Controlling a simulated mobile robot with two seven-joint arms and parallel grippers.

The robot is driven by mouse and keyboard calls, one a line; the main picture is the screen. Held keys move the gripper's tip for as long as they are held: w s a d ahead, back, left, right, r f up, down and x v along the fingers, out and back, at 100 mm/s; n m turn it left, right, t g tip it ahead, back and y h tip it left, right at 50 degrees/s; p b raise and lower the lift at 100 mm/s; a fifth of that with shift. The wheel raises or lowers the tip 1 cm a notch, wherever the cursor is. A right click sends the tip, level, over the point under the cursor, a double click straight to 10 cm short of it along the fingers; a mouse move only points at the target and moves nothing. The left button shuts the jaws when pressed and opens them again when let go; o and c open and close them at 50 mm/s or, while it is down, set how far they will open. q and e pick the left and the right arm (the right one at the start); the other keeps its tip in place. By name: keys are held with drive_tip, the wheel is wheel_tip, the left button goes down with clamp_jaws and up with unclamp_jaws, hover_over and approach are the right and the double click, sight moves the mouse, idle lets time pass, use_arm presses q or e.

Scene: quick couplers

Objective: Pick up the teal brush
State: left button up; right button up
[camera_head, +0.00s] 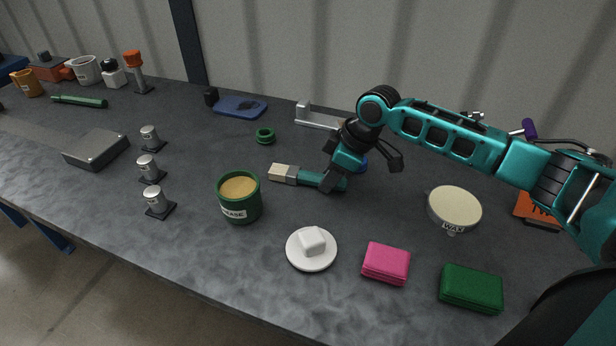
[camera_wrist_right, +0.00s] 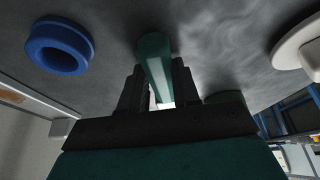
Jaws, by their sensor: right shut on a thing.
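The teal brush (camera_head: 309,179) lies near the middle of the dark table, its pale bristle end pointing left. My right gripper (camera_head: 331,176) is over its teal handle, with the fingers closed on it. In the right wrist view the brush handle (camera_wrist_right: 153,62) runs between the two dark fingers (camera_wrist_right: 157,90). I cannot tell whether the brush is clear of the table. My left gripper is not in view.
A green grease tin (camera_head: 240,205) stands left of the brush. A white plate (camera_head: 311,263) with a white block, a pink sponge (camera_head: 386,264) and a green pad (camera_head: 471,289) lie in front. A blue ring (camera_wrist_right: 59,46) lies close to the gripper.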

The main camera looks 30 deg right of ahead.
clamp_jaws()
drive_tip(key=shift+r, duration=0.1)
